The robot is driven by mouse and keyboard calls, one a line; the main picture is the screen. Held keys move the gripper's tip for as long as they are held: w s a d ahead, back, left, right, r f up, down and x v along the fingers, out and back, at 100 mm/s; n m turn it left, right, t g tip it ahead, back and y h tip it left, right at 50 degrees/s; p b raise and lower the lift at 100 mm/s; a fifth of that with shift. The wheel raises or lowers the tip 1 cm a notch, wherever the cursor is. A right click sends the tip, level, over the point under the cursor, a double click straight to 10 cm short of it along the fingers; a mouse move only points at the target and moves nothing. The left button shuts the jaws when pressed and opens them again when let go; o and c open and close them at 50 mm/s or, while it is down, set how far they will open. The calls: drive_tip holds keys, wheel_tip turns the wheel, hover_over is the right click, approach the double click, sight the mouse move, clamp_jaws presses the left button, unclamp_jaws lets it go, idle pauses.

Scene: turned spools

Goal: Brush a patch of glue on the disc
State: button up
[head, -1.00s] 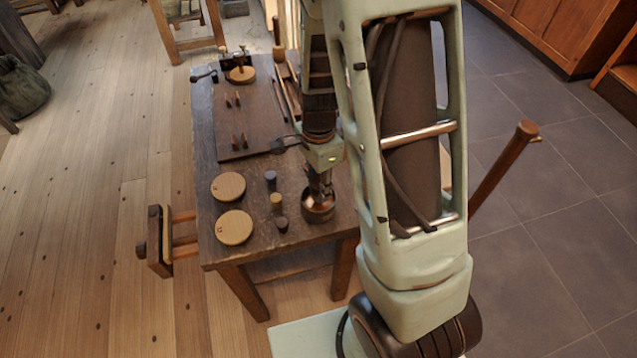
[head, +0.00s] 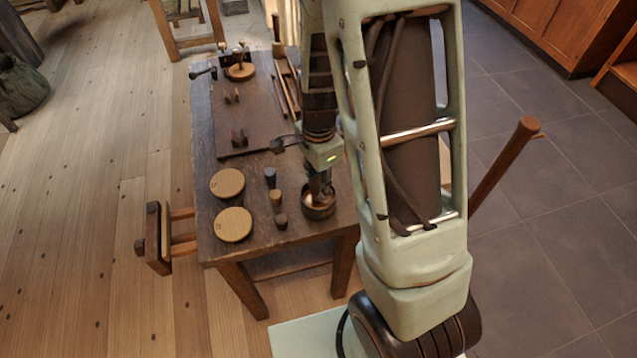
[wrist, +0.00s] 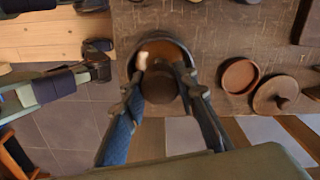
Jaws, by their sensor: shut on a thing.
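My gripper (head: 319,190) points down at the round copper-brown pot (head: 318,208) on the near right of the workbench. In the wrist view the fingers (wrist: 160,84) are shut on a dark brown, round-ended thing, apparently the brush handle (wrist: 160,88), over the pot's mouth. A pale spot shows inside the pot beside it; I cannot tell whether it is bristles or glue. The brush's lower end is hidden. A wooden disc (head: 240,72) sits in a fixture at the far end. Two more pale discs (head: 227,184) (head: 233,225) lie flat on the near left.
Small pegs or spools (head: 270,177) (head: 276,198) (head: 281,220) stand between the near discs and the pot. A dark board (head: 240,115) with upright pieces lies mid-bench. Long tools (head: 285,92) lie along the right edge. A wooden vice (head: 155,238) juts from the left side.

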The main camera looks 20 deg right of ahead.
sight(317, 180)
drive_tip(key=shift+s+f+b, duration=0.1)
drive_tip(key=shift+f+b, duration=0.2)
drive_tip(key=shift+f, duration=0.25)
idle(1.1)
wheel_tip(317, 180, up, 7)
drive_tip(key=p, duration=0.6)
drive_tip(key=shift+r, duration=0.15)
idle(0.8)
drive_tip(key=shift+w+r+n+p, duration=0.35)
drive_tip(key=shift+w+n, duration=0.05)
drive_tip(key=shift+n, duration=0.2)
drive_tip(key=w+r+n+p, duration=0.2)
drive_tip(key=w+r+n, duration=0.2)
drive_tip(key=n, duration=0.9)
drive_tip(key=shift+w+a+r+n+p, duration=0.15)
drive_tip(key=shift+w+r+n+p, duration=0.25)
drive_tip(key=shift+r, duration=1.5)
